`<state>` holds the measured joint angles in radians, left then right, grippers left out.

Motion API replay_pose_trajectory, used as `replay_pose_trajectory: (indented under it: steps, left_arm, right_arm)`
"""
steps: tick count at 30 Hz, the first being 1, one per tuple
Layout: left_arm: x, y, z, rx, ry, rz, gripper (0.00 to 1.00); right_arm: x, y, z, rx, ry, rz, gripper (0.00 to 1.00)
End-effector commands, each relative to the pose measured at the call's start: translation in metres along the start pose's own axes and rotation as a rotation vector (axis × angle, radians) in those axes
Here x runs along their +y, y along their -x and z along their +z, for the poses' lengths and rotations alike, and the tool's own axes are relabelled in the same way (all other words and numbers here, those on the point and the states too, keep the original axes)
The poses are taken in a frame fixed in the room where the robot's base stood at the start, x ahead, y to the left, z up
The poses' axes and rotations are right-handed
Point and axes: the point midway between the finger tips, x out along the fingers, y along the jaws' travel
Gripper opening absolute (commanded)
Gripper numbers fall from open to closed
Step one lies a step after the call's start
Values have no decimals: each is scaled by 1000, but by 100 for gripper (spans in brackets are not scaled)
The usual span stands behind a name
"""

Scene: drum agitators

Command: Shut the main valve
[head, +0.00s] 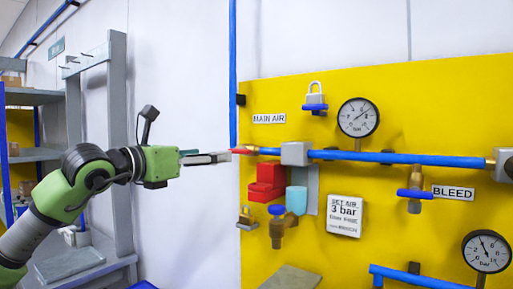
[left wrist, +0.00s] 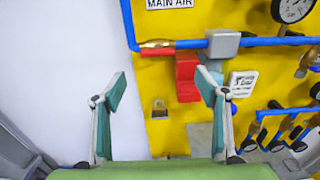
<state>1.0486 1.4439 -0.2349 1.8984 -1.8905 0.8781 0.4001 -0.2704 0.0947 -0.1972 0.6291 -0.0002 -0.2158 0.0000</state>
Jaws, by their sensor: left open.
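The main valve is a small brass body (left wrist: 155,43) with a red lever (left wrist: 157,52), at the left end of the blue pipe below the "MAIN AIR" label (head: 269,118). The red lever lies along the pipe, and in the head view (head: 243,151) it shows just beyond my fingertips. My left gripper (head: 208,158) reaches in from the left. In the left wrist view its two fingers (left wrist: 162,90) are spread wide with nothing between them. The lever appears ahead of the fingers; whether they touch it cannot be told. My right gripper is not in view.
A yellow board carries the blue pipe (head: 355,156), a grey block (head: 295,154), a pressure gauge (head: 358,117) and a red lockout piece (head: 266,183). A bleed valve (head: 415,193) is at right. A grey rack stands left.

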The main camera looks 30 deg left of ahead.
Motion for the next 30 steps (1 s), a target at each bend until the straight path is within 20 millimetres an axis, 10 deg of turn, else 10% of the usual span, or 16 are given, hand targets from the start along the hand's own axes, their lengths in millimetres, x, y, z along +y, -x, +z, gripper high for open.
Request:
replay_pose_trajectory:
  steps: [9, 21, 30]
  left_arm:
    - [0, -35, 9, -2, -7, 6, 67]
    - [1, -113, 8, -4, -7, 6, 67]
    - [2, -135, 4, -4, -10, 8, 67]
  right_arm:
    - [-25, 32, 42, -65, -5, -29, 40]
    - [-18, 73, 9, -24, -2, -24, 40]
    - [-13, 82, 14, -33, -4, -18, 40]
